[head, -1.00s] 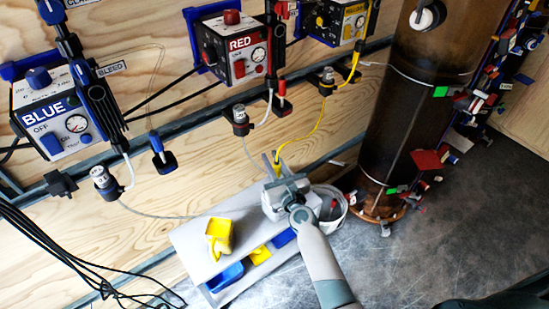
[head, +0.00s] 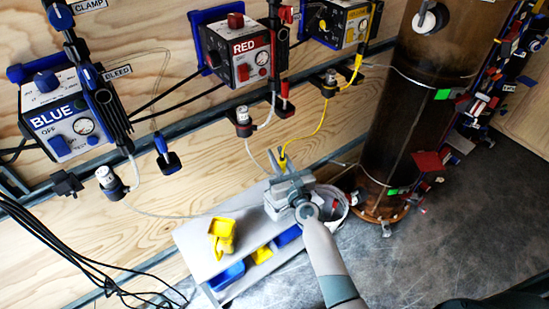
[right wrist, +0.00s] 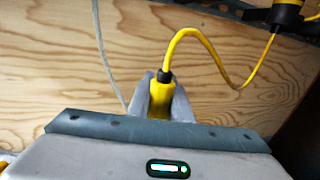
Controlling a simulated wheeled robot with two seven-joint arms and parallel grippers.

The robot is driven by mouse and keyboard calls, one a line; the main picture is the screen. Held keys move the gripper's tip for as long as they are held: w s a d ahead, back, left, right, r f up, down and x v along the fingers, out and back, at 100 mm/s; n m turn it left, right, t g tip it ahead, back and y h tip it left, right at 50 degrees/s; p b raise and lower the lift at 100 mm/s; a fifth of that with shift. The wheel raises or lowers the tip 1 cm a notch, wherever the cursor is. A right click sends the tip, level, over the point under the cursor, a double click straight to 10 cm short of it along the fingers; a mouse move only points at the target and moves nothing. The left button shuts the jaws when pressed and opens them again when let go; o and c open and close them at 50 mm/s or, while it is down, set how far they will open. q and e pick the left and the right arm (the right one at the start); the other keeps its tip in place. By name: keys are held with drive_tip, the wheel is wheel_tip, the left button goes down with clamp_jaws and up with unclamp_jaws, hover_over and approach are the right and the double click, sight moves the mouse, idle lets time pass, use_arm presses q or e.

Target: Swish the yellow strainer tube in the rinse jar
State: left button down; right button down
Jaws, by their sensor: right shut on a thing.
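The yellow tube (head: 321,122) hangs in a curve from a capped fitting below the yellow box. Its thick yellow end piece (right wrist: 160,93), with a dark collar at the top, is between the fingers of my right gripper (head: 279,161). In the right wrist view the two pale fingers (right wrist: 163,104) are shut around it and hold it upright. The lower tip is hidden by the fingers and gripper body. No jar stands out clearly; a white round container (head: 335,212) is partly hidden behind my right arm. My left gripper is not in view.
A tall brown cylinder (head: 392,130) stands at right. Blue (head: 70,118) and red (head: 240,55) boxes line the wooden wall. Black cables hang at left.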

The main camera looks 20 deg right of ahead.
drive_tip(key=shift+d+r, duration=0.1)
idle(0.3)
drive_tip(key=shift+s+a+f+b, duration=0.1)
drive_tip(key=shift+a+f+b, duration=0.15)
drive_tip(key=shift+f+b, duration=0.3)
drive_tip(key=shift+s+a+f+b, duration=0.1)
drive_tip(key=shift+a+f+b, duration=0.1)
drive_tip(key=shift+f+b, duration=0.3)
